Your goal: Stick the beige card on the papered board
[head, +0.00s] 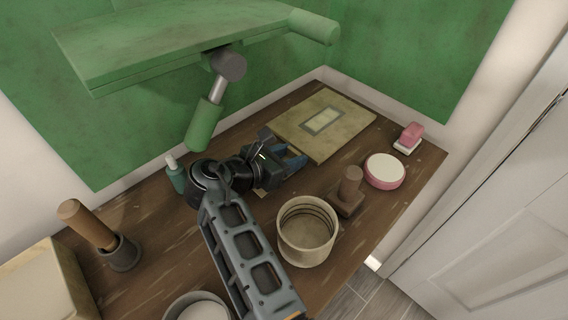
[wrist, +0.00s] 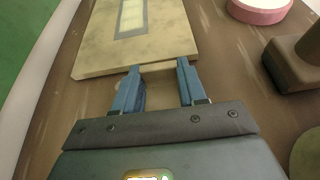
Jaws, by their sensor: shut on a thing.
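The papered board (head: 345,135) lies flat on the wooden table near the back wall, a yellowish slab with a grey-outlined pale rectangle (head: 322,121) on it. It fills the top of the wrist view (wrist: 95,52). My gripper (head: 296,158) is low over the table at the board's near edge. Its blue fingers in the wrist view (wrist: 160,75) are shut on the beige card (wrist: 159,68), which shows as a narrow pale strip between the tips, close to the board's edge. I cannot tell whether card and board touch. Most of the card is hidden in the head view.
A beige round pot (head: 306,238), a brown handled block (head: 348,192), a pink-rimmed round pad (head: 384,171) and a pink block (head: 411,135) stand at the right. A green shelf (head: 170,45) overhangs the back left. A wooden handle (head: 88,224) stands in a dark holder at the left.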

